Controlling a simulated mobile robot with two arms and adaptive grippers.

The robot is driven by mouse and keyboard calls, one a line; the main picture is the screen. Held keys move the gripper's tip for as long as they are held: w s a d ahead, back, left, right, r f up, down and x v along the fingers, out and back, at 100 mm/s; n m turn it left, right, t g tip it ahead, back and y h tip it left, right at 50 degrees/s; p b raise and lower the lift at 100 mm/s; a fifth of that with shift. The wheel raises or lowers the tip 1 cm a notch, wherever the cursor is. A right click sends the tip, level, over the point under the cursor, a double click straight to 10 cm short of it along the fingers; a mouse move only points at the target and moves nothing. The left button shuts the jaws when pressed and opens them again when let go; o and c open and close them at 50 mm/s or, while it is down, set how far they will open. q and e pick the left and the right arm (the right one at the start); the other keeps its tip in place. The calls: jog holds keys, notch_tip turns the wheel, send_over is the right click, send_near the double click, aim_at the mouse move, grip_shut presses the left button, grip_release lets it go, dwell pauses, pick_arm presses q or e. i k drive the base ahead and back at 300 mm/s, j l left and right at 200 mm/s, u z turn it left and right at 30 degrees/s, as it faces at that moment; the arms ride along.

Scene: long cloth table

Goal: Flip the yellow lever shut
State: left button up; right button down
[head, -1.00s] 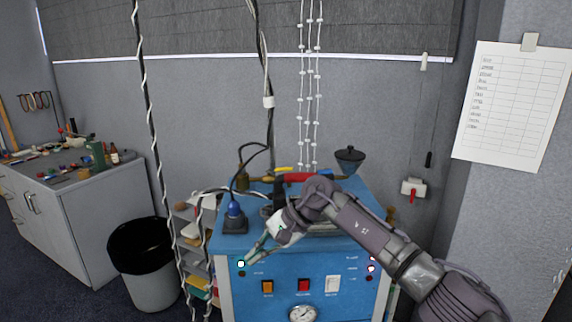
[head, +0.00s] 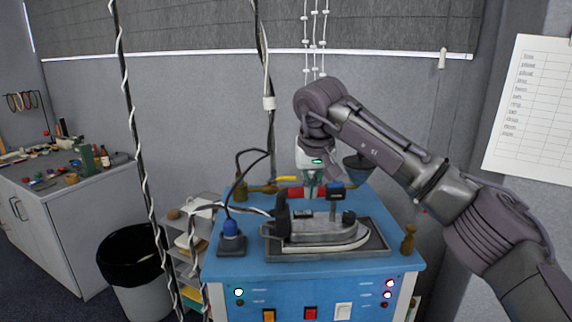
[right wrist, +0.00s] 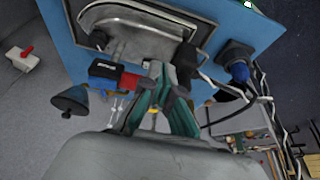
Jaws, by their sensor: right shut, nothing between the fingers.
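The yellow lever (head: 286,178) shows at the back of the blue machine, just above a brass pipe fitting (head: 262,188). It lies roughly level, along the pipe. My right gripper (head: 309,192) points down at the machine's back edge, just right of the lever and close to a red part (head: 295,192) on the pipe. Its fingers are shut and empty. In the right wrist view the gripper (right wrist: 166,72) is beside the red part, and a small yellow bit (right wrist: 153,122) shows between the finger bases. Whether the fingers touch the lever I cannot tell. My left gripper is out of view.
An iron (head: 325,232) sits on a dark tray on the blue machine (head: 310,276), in front of my gripper. A blue plug (head: 231,228) with a cable stands at left, a dark funnel (head: 357,168) at right. White-wrapped cables hang at left.

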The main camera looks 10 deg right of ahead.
aim_at(277, 180)
jog(key=i, duration=1.15)
